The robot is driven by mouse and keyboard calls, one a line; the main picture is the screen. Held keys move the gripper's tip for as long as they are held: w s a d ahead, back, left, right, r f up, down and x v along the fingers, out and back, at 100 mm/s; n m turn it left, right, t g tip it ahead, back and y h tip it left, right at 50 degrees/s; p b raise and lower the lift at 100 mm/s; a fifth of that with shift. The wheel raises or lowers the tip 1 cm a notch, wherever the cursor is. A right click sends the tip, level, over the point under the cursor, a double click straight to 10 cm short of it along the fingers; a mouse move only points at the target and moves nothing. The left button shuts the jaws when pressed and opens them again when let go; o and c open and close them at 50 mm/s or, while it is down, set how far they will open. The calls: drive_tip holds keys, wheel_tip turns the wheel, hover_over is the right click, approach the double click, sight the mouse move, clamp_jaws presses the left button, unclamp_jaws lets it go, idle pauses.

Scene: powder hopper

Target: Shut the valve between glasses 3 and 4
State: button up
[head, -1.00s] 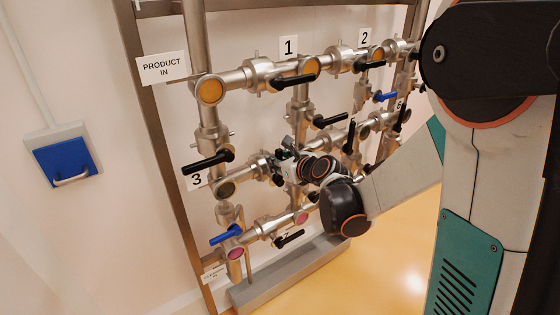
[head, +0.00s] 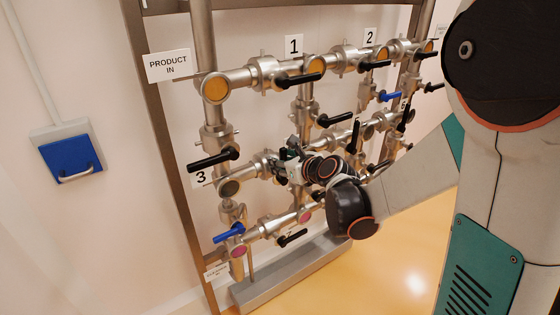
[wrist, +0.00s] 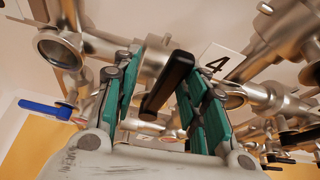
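In the head view, sight glass 3 (head: 229,187) sits on the left pipe, below and right of its number label (head: 200,177). The valve between glasses 3 and 4 lies on the pipe right of it, and my gripper (head: 289,153) covers much of it. In the wrist view, the black valve handle (wrist: 168,82) stands between the green finger pads of my gripper (wrist: 163,88). The fingers are open, with gaps visible beside the handle. A round glass (wrist: 58,50) shows at left and the number 4 label (wrist: 214,62) right of the handle. Glass 4 is hidden in the head view.
Other black handles (head: 213,160) and a blue handle (head: 229,233) stick out from the pipe rack close to my arm. A blue handle (wrist: 45,110) also shows in the wrist view. A blue wall box (head: 70,160) is at left. The yellow floor (head: 390,270) is clear.

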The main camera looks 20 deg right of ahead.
drive_tip(key=v, duration=1.1)
drive_tip(key=shift+a, duration=0.2)
